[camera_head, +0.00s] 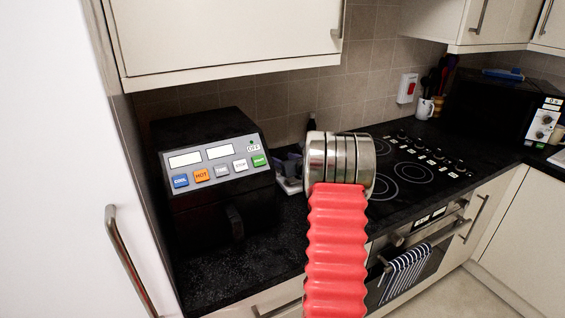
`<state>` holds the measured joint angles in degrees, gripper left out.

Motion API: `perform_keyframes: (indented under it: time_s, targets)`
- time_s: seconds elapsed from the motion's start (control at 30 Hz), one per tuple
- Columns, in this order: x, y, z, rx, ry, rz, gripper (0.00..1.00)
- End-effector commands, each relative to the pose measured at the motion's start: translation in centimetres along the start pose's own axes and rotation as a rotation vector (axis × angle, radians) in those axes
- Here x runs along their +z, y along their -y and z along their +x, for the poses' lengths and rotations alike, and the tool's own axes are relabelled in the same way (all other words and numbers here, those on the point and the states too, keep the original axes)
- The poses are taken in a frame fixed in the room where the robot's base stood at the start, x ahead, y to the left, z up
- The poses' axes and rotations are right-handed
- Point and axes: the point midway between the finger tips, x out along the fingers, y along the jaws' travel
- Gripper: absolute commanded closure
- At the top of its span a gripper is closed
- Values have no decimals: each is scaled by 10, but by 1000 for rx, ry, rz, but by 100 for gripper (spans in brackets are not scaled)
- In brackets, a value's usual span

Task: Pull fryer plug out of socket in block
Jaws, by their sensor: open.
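The black fryer (215,175) stands on the dark worktop at the left, with a grey control panel of coloured buttons facing me. A small pale block-like thing (288,184) with dark parts above it lies just right of the fryer, partly behind my arm. It may be the socket block, but I cannot make out the plug or a socket in it. My arm, with red ribbed bellows and a metal ringed end, rises in front of the worktop. My gripper's fingers are hidden behind that metal end, so I cannot see how they stand to the plug.
A black hob (408,172) lies right of my arm, above an oven with a striped towel (405,272). A wall cupboard (225,35) hangs over the fryer. A mug (424,109) and a microwave (500,108) stand further right. The worktop before the fryer (235,270) is clear.

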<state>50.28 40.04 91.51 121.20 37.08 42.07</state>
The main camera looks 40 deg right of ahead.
Motion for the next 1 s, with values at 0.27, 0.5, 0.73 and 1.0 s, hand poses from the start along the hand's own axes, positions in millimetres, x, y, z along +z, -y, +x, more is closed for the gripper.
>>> perform_keyframes:
  time_s: [0.27, 0.5, 0.73, 1.0]
  targets:
    - [0, 0, 14, 0, 0, 0, 52]
    - [0, -1, 14, 2, 0, -1, 52]
    - [0, -1, 14, 2, 0, 0, 53]
    - [0, -1, 14, 2, 0, 0, 72]
